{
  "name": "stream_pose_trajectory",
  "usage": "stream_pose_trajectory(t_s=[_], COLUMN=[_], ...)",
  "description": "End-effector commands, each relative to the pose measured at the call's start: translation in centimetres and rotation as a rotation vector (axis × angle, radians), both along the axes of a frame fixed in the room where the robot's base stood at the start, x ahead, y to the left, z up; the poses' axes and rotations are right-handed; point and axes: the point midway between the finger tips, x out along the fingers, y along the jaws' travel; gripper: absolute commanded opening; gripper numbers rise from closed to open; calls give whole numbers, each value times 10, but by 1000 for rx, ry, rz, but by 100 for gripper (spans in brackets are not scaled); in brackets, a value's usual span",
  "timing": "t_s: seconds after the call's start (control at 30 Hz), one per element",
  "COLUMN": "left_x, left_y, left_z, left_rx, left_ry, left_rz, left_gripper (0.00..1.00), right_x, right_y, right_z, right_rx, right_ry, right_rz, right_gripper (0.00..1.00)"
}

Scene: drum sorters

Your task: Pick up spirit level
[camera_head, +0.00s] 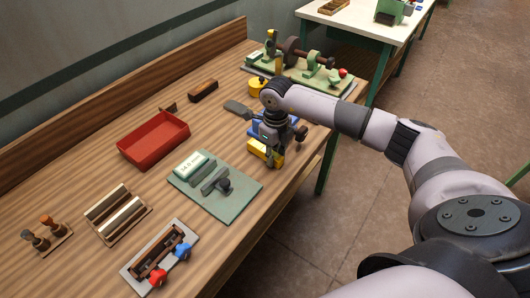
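My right gripper (271,148) points down over the workbench near its front edge, with my arm coming in from the right. A yellow piece (256,147) shows at the gripper's fingers, and a blue piece (288,128) shows just behind it. The gripper hides much of both, so I cannot tell for sure whether either is the spirit level. I also cannot tell whether the fingers are open or shut, or touching anything. My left gripper is not in view.
The wooden workbench (90,152) holds a red tray (153,143), a green board (240,192) with dark tools, a wooden rack (118,213), a grey board (190,235) with red and blue parts, a brown block (203,90) and a yellow round item (257,86). A green machine (310,75) stands at the far end.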

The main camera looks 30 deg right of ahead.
Motion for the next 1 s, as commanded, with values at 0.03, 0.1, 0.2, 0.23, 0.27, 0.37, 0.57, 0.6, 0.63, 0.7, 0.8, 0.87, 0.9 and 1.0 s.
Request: stream_pose_trajectory(t_s=[0.03,0.1,0.2,0.23,0.27,0.37,0.57,0.6,0.63,0.7,0.8,0.87,0.9,1.0], left_x=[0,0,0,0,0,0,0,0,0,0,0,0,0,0], left_y=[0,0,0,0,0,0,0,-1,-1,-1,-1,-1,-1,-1], left_z=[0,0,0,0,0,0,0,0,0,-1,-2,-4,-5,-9], left_rx=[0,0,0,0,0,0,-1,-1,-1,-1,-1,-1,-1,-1], left_ry=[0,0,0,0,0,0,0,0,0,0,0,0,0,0], left_rz=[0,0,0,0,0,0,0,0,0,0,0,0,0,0], left_gripper=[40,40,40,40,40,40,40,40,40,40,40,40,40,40], right_x=[0,0,0,0,0,0,1,1,1,1,1,2,2,2], right_y=[0,0,0,0,0,0,0,0,0,0,0,0,0,0], right_z=[0,0,0,0,0,0,1,1,2,4,10,17,23,42], right_rx=[0,0,0,0,0,0,1,1,1,0,2,2,1,2], right_ry=[0,0,0,0,0,-1,-2,-2,-2,-3,-5,-5,-6,-8], right_rz=[0,0,0,0,0,0,-1,-1,-1,-1,-1,-1,-1,0], right_gripper=[11,7,0,0,0,0,0,0,0,0,0,0,0,0])
